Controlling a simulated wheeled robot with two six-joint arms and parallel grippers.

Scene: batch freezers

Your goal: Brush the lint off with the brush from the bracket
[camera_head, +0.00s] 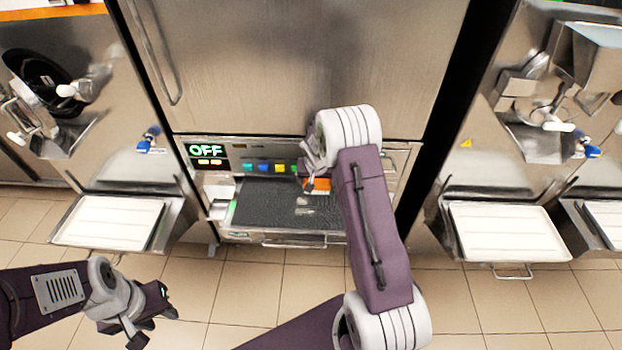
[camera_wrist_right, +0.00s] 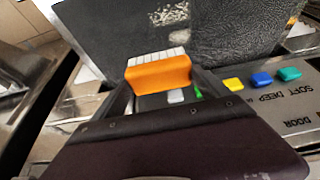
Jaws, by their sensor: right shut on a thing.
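My right gripper (camera_head: 309,184) is shut on the orange brush (camera_head: 318,186), over the right part of the dark filter panel (camera_head: 262,205) low on the middle machine. In the right wrist view the brush (camera_wrist_right: 158,74) sits between the fingers with its white bristles pointing toward the dark panel (camera_wrist_right: 110,35). Pale lint (camera_wrist_right: 172,14) lies on the panel in patches, beyond the bristles and apart from them. The lint also shows in the head view (camera_head: 303,203). My left gripper (camera_head: 152,318) is open and empty above the floor at lower left. I cannot make out the bracket.
An OFF display (camera_head: 207,151) and coloured buttons (camera_head: 264,168) are on the strip above the panel. A white tray (camera_head: 108,222) is at the left and another white tray (camera_head: 508,232) at the right. Tiled floor (camera_head: 270,280) in front is clear.

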